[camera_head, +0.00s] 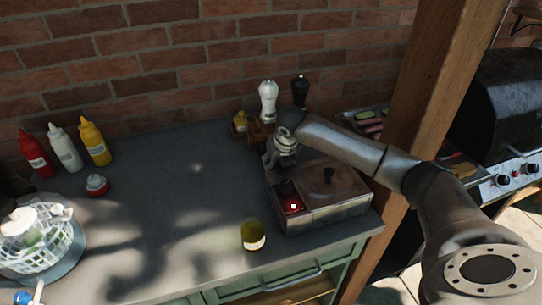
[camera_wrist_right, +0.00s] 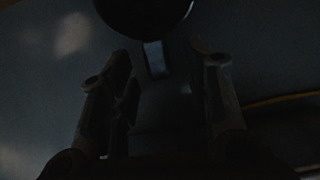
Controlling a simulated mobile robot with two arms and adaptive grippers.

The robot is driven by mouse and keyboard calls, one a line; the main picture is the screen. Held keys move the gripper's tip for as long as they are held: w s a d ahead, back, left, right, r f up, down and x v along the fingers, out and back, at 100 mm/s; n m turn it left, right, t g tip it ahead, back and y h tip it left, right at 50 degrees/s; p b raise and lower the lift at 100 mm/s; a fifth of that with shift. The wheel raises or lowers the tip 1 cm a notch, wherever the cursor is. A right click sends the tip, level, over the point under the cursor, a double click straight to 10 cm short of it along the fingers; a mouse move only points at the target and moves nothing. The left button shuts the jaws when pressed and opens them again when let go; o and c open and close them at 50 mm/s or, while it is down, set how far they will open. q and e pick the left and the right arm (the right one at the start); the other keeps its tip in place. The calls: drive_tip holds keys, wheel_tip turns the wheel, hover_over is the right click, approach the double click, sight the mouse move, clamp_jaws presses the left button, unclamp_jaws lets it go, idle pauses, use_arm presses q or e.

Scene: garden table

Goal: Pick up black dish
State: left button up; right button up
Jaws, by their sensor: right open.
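My right gripper (camera_head: 272,163) reaches down over the back left corner of a metal box (camera_head: 338,214) on the table. In the dark right wrist view its two fingers stand apart, and the gripper (camera_wrist_right: 163,68) is open with nothing clearly between them. A black round shape (camera_wrist_right: 145,12) lies beyond the fingertips at the top of that view. It may be the black dish, but it is too dark to be sure. I cannot pick out the dish in the head view, where my arm and gripper cover part of the box. My left gripper is out of view.
The box holds a red item (camera_head: 293,207). A white mill (camera_head: 268,100) and black mill (camera_head: 300,90) stand behind my gripper. A yellow jar (camera_head: 253,235) is at the front. Sauce bottles (camera_head: 66,148) stand left. A wooden post (camera_head: 432,90) rises right. The middle table is clear.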

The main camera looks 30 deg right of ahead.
clamp_jaws()
idle(0.4)
